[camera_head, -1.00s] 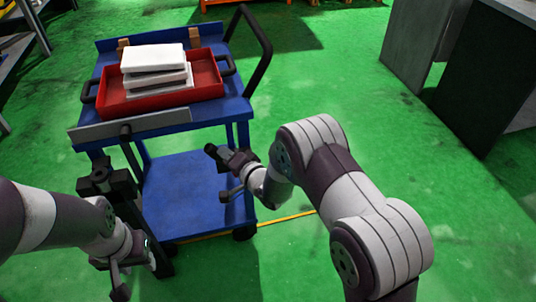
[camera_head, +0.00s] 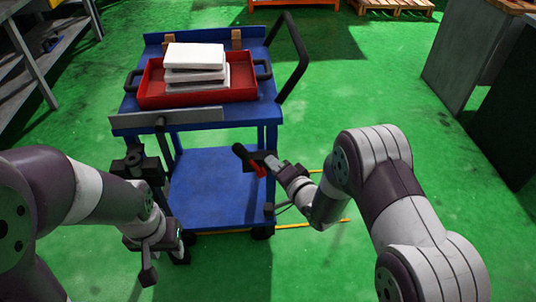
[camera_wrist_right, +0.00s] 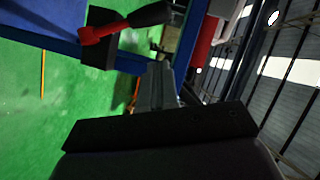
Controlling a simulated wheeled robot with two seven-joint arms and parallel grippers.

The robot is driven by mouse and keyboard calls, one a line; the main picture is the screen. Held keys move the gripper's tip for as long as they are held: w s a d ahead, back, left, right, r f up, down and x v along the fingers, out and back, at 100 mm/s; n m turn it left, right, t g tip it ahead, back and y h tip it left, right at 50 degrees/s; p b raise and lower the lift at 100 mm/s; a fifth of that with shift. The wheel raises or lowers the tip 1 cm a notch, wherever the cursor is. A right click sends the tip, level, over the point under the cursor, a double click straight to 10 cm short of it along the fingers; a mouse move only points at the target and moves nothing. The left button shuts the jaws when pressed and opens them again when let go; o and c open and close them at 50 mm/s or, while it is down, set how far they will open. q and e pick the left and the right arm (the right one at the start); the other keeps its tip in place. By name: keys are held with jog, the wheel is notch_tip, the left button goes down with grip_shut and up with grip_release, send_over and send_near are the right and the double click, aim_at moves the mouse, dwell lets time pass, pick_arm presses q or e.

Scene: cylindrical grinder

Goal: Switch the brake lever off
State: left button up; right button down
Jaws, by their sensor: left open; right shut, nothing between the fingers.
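The brake lever (camera_head: 257,167) has a black grip and a red arm. It is beside the right front leg of the blue cart, at a dark block. The right wrist view also shows the lever (camera_wrist_right: 105,32) tilted across the top left. My right gripper (camera_head: 276,163) is shut and empty, close to the lever on its right side; I cannot tell whether it touches. In the right wrist view its grey end (camera_wrist_right: 157,88) points toward the cart, below the lever. My left gripper (camera_head: 160,257) is open and empty at the lower left, in front of the cart.
The blue cart (camera_head: 215,182) carries a red tray (camera_head: 151,90) with stacked white blocks (camera_head: 194,57). A dark upright bracket (camera_head: 138,163) stands at the cart's left front. Grey cabinets (camera_head: 470,65) are at the right, shelves (camera_head: 35,75) at the left. Green floor (camera_head: 375,95) is open right of the cart.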

jog(key=v, duration=0.4)
jog(key=shift+d, duration=0.1)
dwell(0.3)
